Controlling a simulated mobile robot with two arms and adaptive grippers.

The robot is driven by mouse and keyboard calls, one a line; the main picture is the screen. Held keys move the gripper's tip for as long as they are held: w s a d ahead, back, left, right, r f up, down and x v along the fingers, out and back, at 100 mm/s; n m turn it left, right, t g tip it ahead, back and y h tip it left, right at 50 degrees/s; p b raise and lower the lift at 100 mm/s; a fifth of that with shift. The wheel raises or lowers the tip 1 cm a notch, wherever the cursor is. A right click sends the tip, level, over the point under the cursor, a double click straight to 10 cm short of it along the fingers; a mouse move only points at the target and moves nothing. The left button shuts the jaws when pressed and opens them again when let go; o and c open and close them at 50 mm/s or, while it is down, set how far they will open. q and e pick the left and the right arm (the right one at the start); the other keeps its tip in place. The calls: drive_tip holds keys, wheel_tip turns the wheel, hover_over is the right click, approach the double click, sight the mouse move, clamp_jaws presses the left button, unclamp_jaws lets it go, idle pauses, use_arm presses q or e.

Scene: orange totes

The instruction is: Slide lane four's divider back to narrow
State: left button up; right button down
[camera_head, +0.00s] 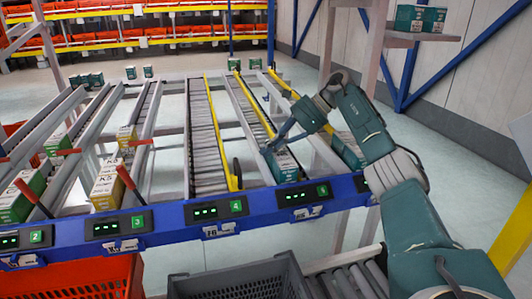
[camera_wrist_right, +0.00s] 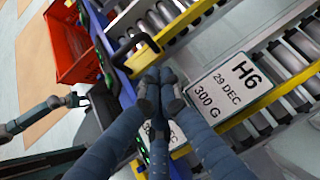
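Lane four is the roller lane (camera_head: 206,150) behind the green 4 label (camera_head: 236,206) on the blue front beam. A long yellow divider (camera_head: 218,130) runs along its right side, with a black handle (camera_head: 236,172) near the front. The handle also shows in the right wrist view (camera_wrist_right: 135,50). My right gripper (camera_head: 268,147) is low over lane five, right of the handle, beside a teal box. Its fingers (camera_wrist_right: 160,74) look shut together, tips close to the handle but apparently not around it. My left gripper (camera_wrist_right: 74,100) shows small at the left; its finger state is unclear.
More yellow dividers (camera_head: 250,105) lie to the right. A grey crate (camera_head: 240,280) and red tote (camera_head: 80,282) sit below the beam.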

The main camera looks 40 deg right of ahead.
sight(234, 176)
use_arm(q)
drive_tip(key=w+r, duration=0.1)
drive_tip(key=r, duration=0.2)
drive_tip(key=shift+w+d+b, duration=0.1)
drive_tip(key=shift+w+b, duration=0.25)
drive_tip(key=shift+b, duration=0.05)
use_arm(e)
drive_tip(key=x, duration=0.7)
drive_tip(key=shift+w+f, duration=0.2)
drive_tip(key=shift+a, duration=0.2)
drive_tip(key=a, duration=0.1)
drive_tip(key=w+a+p, duration=0.1)
drive_tip(key=a, duration=0.1)
drive_tip(key=w+a+p, duration=0.1)
drive_tip(key=shift+w+a, duration=0.1)
drive_tip(key=shift+a, duration=0.2)
use_arm(q)
drive_tip(key=s+f, duration=0.4)
drive_tip(key=f, duration=0.2)
drive_tip(key=shift+a, duration=0.25)
use_arm(e)
drive_tip(key=v, duration=1.2)
use_arm(q)
drive_tip(key=shift+s, duration=0.2)
